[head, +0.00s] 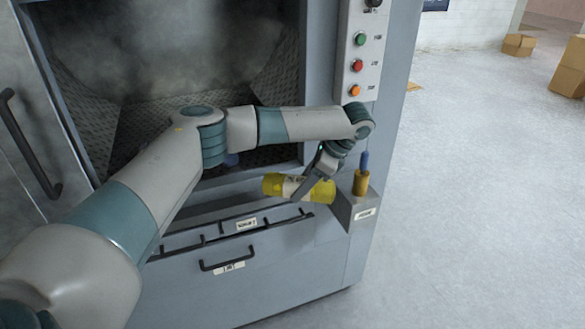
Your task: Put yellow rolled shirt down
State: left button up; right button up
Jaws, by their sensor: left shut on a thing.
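The yellow rolled shirt (273,185) is a short roll lying nearly level in the head view, in front of the washer's lower front edge. My left gripper (303,190) comes down on it from above and is shut around its middle. The fingers hide part of the roll, and yellow shows on both sides of them. The roll appears to be held in the air, but I cannot tell its exact gap to the machine behind it. My right gripper is not in view.
The washer (385,150) has an open, steamy chamber (130,100) and a button panel (360,60). A yellow holder with a blue top (362,181) stands on a small grey ledge just right of the roll. A drawer handle (228,262) is below. Floor at right is clear; cartons (518,45) lie far back.

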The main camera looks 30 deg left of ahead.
pick_arm(q)
jog(key=s+d+n+g+h+b, duration=0.1)
jog(key=s+d+n+h, duration=0.1)
jog(key=s+n, duration=0.3)
jog(key=s+d+f+n+g+h, duration=0.1)
jog(key=s+d+n, duration=0.4)
jog(key=s, duration=0.5)
jog(key=s+d+f+n+g+h+b, duration=0.1)
jog(key=s+d+n+g+h, duration=0.1)
jog(key=s+n, duration=0.3)
jog(key=s+d, duration=0.1)
jog(key=s, duration=0.2)
jog(key=shift+s+d+h+b, duration=0.15)
jog(key=shift+h+b, duration=0.15)
jog(key=shift+h, duration=0.1)
jog(key=shift+f, duration=0.1)
